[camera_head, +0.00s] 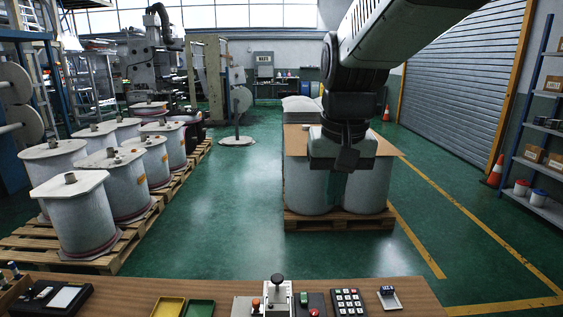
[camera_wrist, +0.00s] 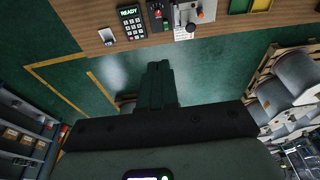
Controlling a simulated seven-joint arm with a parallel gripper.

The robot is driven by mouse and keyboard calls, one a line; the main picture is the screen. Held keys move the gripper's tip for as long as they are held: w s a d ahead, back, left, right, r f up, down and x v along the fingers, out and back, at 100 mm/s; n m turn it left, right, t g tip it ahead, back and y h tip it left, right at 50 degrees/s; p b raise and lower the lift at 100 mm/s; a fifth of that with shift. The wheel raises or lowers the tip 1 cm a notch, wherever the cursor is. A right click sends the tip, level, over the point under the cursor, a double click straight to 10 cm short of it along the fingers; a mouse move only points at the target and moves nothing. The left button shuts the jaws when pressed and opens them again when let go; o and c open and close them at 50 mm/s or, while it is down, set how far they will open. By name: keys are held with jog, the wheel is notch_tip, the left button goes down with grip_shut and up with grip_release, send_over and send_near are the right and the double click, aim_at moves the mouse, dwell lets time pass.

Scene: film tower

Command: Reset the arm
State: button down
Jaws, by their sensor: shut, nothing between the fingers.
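My gripper (camera_head: 338,188) hangs from the arm at the upper right of centre in the head view, pointing down. It appears in front of the wrapped reels on the far pallet. In the wrist view, its fingers (camera_wrist: 160,68) are together with nothing between them. The fingers are over the green floor in that picture, apart from the desk (camera_wrist: 105,40). The arm and gripper hide part of the far pallet load.
The wooden desk (camera_head: 130,292) along the front carries a keypad (camera_head: 348,301), a lever box (camera_head: 277,298), and yellow (camera_head: 168,307) and green trays (camera_head: 200,308). Large reels (camera_head: 80,215) stand on a left pallet (camera_head: 128,250). A loaded pallet (camera_head: 340,221) stands beyond. Green floor between is clear.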

jog(key=s+d+r+t, duration=0.1)
jog(key=s+r, duration=0.1)
jog(key=s, duration=0.9)
jog(key=shift+r+t, duration=0.4)
jog(key=c, duration=1.8)
grip_release()
jog(key=shift+t, duration=0.7)
jog(key=s, duration=0.2)
jog(key=s+f, duration=0.1)
jog(key=s, duration=0.4)
jog(key=shift+d+f, duration=0.25)
jog(key=shift+d, duration=0.15)
jog(key=shift+o, duration=1.3)
jog(key=o, duration=0.5)
jog(key=shift+g, duration=0.5)
jog(key=w, duration=0.6)
jog(key=shift+w+a+f, duration=0.15)
jog(key=shift+w+a, duration=0.1)
jog(key=shift+o, duration=0.2)
jog(key=g, duration=0.4)
send_over(304, 298)
notch_tip(304, 298, down, 27)
jog(key=shift+g, duration=0.3)
notch_tip(304, 298, down, 14)
jog(key=shift+r, duration=0.1)
